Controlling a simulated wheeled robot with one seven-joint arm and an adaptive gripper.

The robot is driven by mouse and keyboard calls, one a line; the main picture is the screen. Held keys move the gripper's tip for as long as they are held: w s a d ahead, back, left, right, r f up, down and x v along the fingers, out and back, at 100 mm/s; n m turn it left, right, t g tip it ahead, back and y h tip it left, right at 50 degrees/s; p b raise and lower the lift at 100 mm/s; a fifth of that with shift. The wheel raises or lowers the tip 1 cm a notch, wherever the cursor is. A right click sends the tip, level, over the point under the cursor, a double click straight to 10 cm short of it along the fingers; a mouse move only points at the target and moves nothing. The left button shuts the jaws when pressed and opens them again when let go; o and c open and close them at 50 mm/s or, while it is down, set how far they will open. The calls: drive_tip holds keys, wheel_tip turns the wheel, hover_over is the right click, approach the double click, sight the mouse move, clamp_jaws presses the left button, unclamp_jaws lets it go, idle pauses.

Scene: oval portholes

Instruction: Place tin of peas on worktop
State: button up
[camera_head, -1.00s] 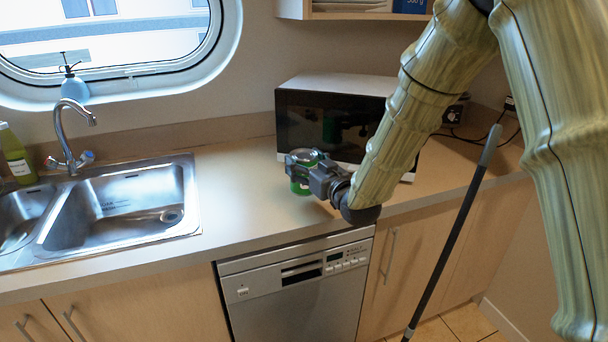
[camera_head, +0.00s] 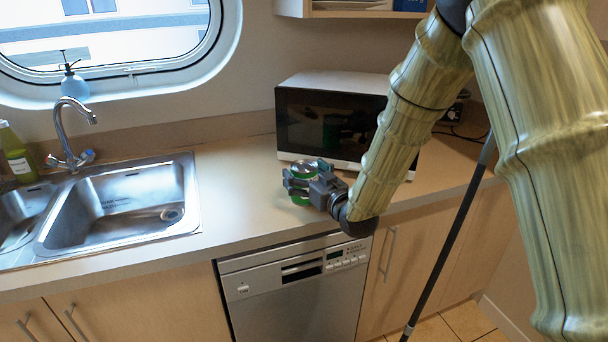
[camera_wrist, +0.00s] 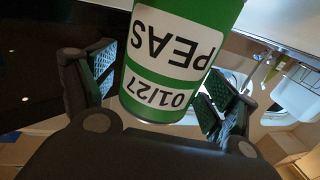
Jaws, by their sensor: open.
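The tin of peas (camera_wrist: 172,60) is green with a white label reading PEAS and 01/27. It stands upright on the worktop (camera_head: 240,190), in front of the microwave; in the head view the tin (camera_head: 302,168) is partly hidden by my gripper (camera_head: 298,184). My gripper is open, with one finger on each side of the tin. In the wrist view the gripper (camera_wrist: 155,88) shows gaps between its dark ridged pads and the tin.
A microwave (camera_head: 325,125) stands just behind the tin. A steel sink (camera_head: 125,205) with a tap (camera_head: 75,130) is to the left. A dishwasher (camera_head: 295,290) sits below the worktop edge. The worktop between sink and tin is clear. A dark pole (camera_head: 450,240) leans at the right.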

drive_tip(key=shift+r, duration=0.2)
drive_tip(key=b+v, duration=0.1)
drive_tip(key=v, duration=1.1)
drive_tip(key=shift+b, duration=0.4)
drive_tip(key=shift+f, duration=0.15)
drive_tip(key=s+d+f+m+g+h, duration=0.15)
drive_tip(key=s+f, duration=0.35)
drive_tip(key=f, duration=0.6)
drive_tip(key=s+d+f+m+g+h, duration=0.1)
drive_tip(key=s+d+f+g+h, duration=0.3)
drive_tip(key=f, duration=0.7)
drive_tip(key=s+d+f+m+g+h, duration=0.1)
drive_tip(key=s+d+f+m+g, duration=0.1)
drive_tip(key=s+f, duration=0.65)
drive_tip(key=s+d+f+m+g+h, duration=0.1)
drive_tip(key=s+d+f+g, duration=0.2)
drive_tip(key=s+f, duration=0.6)
drive_tip(key=s+d+f+m+g+h, duration=0.1)
drive_tip(key=s+d+f+g, duration=0.2)
drive_tip(key=s+f, duration=0.6)
drive_tip(key=s+g, duration=0.2)
drive_tip(key=s, duration=0.4)
drive_tip(key=shift+s, duration=0.35)
